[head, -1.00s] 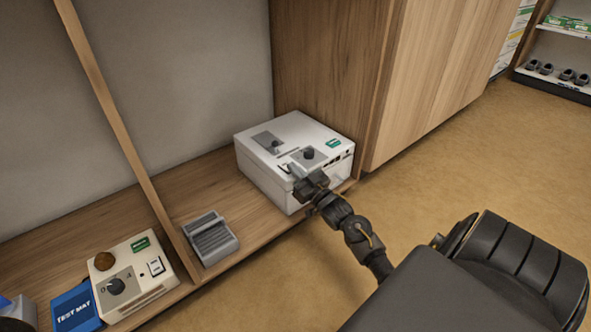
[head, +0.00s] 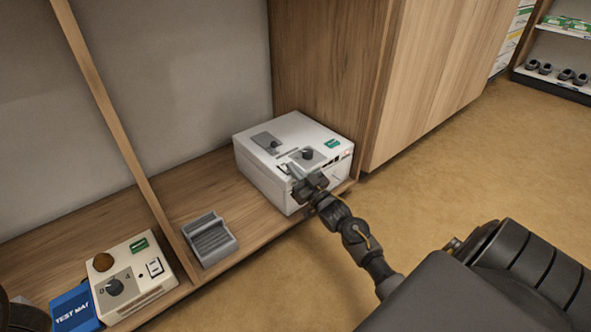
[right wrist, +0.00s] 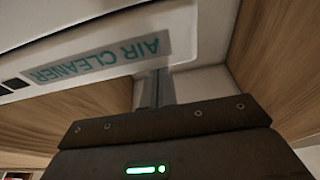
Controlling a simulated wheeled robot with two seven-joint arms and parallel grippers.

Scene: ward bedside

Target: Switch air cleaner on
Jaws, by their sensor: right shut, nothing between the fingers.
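The air cleaner (head: 262,171) is a white box on the wooden shelf, with two grey plates and dark knobs on top. My right gripper (head: 302,178) is shut and empty at the box's near top edge, just in front of the nearer knob (head: 307,154). I cannot tell if it touches. In the right wrist view the teal "AIR CLEANER" lettering (right wrist: 97,60) appears upside down beside the shut fingers (right wrist: 156,88).
A grey ridged block (head: 210,240) sits left on the shelf (head: 262,225), beside a wooden divider (head: 125,140). Beyond it are a cream box with a dial (head: 138,285) and a blue test mat (head: 74,308). A wooden cabinet (head: 435,80) stands right.

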